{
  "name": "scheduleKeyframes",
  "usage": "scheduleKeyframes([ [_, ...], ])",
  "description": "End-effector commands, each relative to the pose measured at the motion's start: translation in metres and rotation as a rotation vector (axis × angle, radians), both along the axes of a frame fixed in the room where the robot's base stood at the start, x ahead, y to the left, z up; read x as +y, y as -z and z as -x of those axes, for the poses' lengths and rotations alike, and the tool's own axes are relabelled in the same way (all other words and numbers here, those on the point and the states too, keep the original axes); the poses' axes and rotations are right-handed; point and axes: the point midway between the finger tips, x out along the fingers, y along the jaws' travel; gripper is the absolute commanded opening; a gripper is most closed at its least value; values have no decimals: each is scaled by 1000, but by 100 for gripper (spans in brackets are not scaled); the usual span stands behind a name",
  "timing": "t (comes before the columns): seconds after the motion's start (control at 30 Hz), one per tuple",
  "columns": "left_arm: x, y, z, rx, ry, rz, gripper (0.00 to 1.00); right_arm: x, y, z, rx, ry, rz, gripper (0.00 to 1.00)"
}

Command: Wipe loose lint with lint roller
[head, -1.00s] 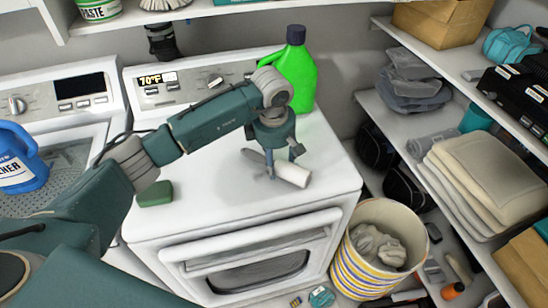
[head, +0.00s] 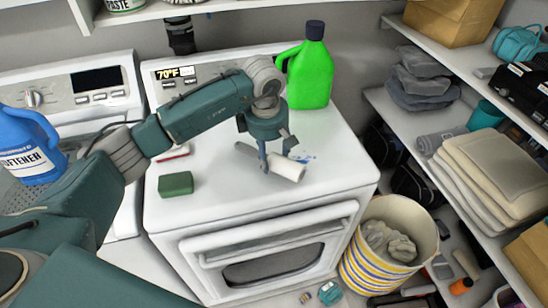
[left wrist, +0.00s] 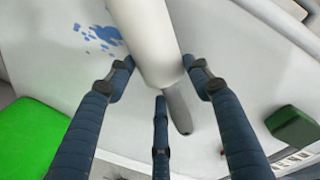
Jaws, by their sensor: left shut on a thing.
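My left gripper (head: 277,160) is shut on the lint roller and holds it over the white top of the front-loading machine. The roller's white roll (head: 288,167) points to the lower right and its grey handle (head: 246,150) to the upper left. In the left wrist view the fingers close around the roller (left wrist: 148,40) near where the roll meets the handle. Blue lint specks (head: 305,158) lie on the machine top just right of the roll; they also show in the left wrist view (left wrist: 98,37). I cannot tell whether the roll touches the surface.
A green jug (head: 310,80) stands at the back of the machine top. A dark green block (head: 176,184) lies at its left. A striped bin (head: 359,265) stands on the floor to the right, beside shelves with folded cloths (head: 490,170). The front of the machine top is clear.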

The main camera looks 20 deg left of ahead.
Motion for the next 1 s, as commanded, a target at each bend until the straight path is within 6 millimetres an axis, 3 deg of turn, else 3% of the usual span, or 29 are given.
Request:
scheduleKeyframes([
  [0.03, 1, -11, -3, -9, -2, 2, 26, -1, -5, -1, -1, 0, 1, 46],
  [0.6, 11, -61, -3, -9, -11, 3, 26, -15, -27, -2, -4, 2, 17, 46],
  [1.0, 12, -66, -3, -7, -12, 3, 26, 1, -28, -1, -3, 2, -1, 46],
])
